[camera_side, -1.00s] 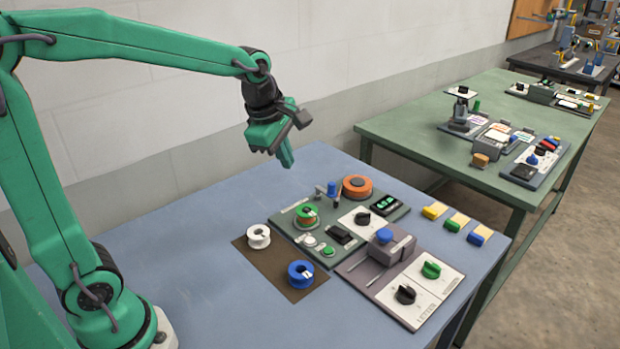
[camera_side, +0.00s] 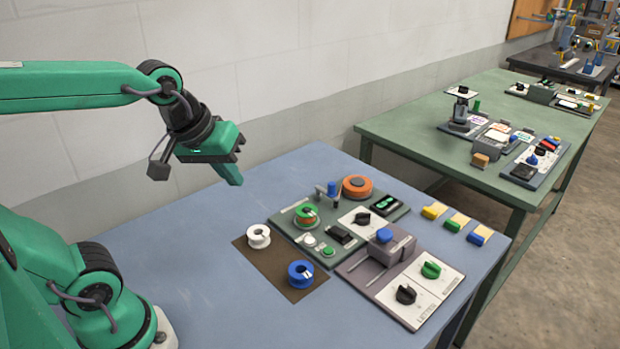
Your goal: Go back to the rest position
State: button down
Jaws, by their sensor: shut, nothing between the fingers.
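My gripper (camera_side: 232,178) is in the air above the back left part of the blue table (camera_side: 190,290). Its green fingers are shut with nothing between them and point down and to the right. It is left of the station panels and touches nothing. My upper arm is folded back, with the forearm reaching in from the left edge of the picture.
A brown mat (camera_side: 270,268) bears a white spool (camera_side: 258,236) and a blue spool (camera_side: 300,273). A green panel (camera_side: 290,222) bears a green spool (camera_side: 306,213) and an orange disc (camera_side: 357,187). A purple-grey panel (camera_side: 362,272) has knobs. The table's left part is clear.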

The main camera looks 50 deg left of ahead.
jog(key=s+m, duration=0.2)
jog(key=m, duration=0.1)
jog(key=s+f+m, duration=0.1)
jog(key=s+m, duration=0.1)
jog(key=m, duration=0.1)
jog(key=shift+d+f, duration=0.1)
jog(key=shift+d, duration=0.05)
